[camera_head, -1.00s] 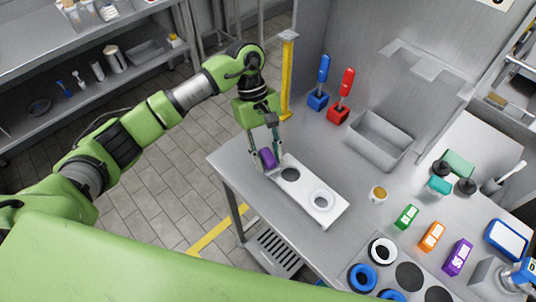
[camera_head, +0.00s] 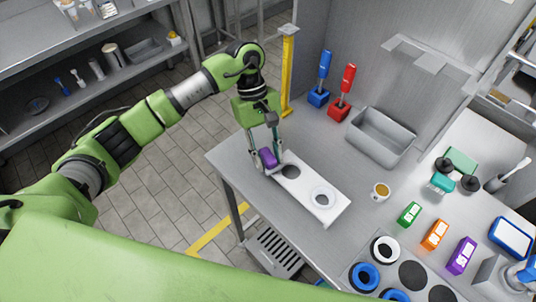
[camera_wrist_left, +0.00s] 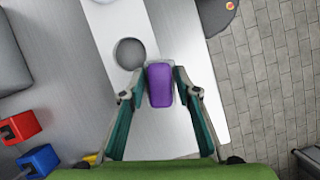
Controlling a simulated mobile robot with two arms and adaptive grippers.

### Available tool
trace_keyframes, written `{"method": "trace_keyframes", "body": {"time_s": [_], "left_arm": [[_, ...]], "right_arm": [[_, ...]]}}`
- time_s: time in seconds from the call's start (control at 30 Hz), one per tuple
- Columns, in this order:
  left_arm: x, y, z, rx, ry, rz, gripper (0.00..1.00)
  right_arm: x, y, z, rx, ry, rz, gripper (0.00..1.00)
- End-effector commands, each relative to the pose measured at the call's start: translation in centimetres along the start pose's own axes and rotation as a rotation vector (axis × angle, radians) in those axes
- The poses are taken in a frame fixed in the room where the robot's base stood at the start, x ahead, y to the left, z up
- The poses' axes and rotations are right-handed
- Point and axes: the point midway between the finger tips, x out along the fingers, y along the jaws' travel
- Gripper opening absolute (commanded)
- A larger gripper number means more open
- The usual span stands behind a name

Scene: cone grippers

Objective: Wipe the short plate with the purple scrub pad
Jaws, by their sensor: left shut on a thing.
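Whether the pad touches the plate is hard to tell. My right gripper is not in view.
A grey tray (camera_head: 381,137) stands behind the plate. Blue (camera_head: 318,98) and red (camera_head: 339,109) holders with upright handles stand at the back. The table's left edge is close to the plate.

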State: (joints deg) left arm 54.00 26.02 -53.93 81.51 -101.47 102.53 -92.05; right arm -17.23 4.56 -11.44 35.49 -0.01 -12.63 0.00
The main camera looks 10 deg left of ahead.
Motion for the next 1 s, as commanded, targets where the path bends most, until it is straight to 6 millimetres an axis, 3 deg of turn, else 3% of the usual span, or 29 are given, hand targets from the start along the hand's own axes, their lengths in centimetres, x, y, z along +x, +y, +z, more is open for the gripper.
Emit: {"method": "trace_keyframes", "body": {"time_s": [0.47, 1.0], "left_arm": [[0.6, 0.1, -0.1, 0.001, 0.001, 0.000, 0.13], [2.0, 1.0, 3.4, 0.001, 0.000, -0.001, 0.13]], "right_arm": [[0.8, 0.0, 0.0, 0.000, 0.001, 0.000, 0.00], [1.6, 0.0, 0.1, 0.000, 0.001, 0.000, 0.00]]}}
